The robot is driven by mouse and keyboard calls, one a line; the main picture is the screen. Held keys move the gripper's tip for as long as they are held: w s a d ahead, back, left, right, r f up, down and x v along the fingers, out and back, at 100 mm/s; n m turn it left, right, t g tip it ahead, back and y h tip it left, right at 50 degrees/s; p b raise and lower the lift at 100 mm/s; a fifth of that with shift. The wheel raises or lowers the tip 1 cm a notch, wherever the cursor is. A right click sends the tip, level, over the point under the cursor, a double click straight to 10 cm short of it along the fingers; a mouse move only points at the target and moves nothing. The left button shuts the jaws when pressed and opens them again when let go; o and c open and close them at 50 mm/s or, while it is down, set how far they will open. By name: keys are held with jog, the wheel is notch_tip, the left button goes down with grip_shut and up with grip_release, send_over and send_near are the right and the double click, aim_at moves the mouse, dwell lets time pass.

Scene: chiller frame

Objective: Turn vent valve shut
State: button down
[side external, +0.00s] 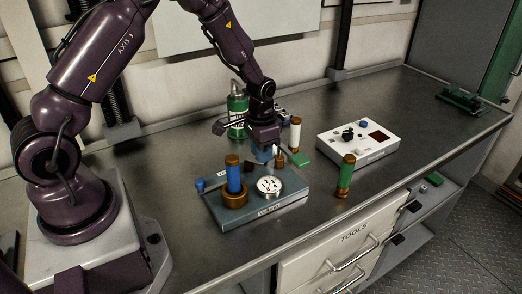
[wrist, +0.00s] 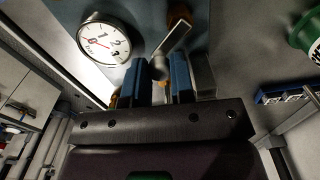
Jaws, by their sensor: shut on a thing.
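The blue-grey chiller block (side external: 290,197) stands on the bench and carries a round white gauge (side external: 269,185). The gauge (wrist: 103,43) also shows at the upper left of the wrist view, with a red needle. My gripper (side external: 272,155) is low over the back of the block, behind the gauge. In the wrist view its two blue fingers (wrist: 159,80) are shut on the vent valve, which has a pale flat lever (wrist: 174,38) slanting up to the right. The valve's grip area is partly hidden by the fingers.
A blue cartridge (side external: 233,181) stands in a brass collar on the block. A green cartridge (side external: 345,177), a white cartridge (side external: 295,135), a green canister (side external: 237,112) and a white control box (side external: 345,150) stand around it.

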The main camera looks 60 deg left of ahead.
jog(key=n, duration=0.2)
jog(key=a+n, duration=0.1)
jog(key=n, duration=0.1)
jog(key=shift+w, duration=0.4)
jog(key=n, duration=0.2)
jog(key=a+n, duration=0.1)
jog(key=n, duration=0.1)
jog(key=shift+w+a+n, duration=0.15)
jog(key=shift+w+n, duration=0.05)
jog(key=shift+n, duration=0.2)
jog(key=shift+r, duration=0.1)
jog(key=c, duration=1)
grip_release()
jog(key=shift+w, duration=0.1)
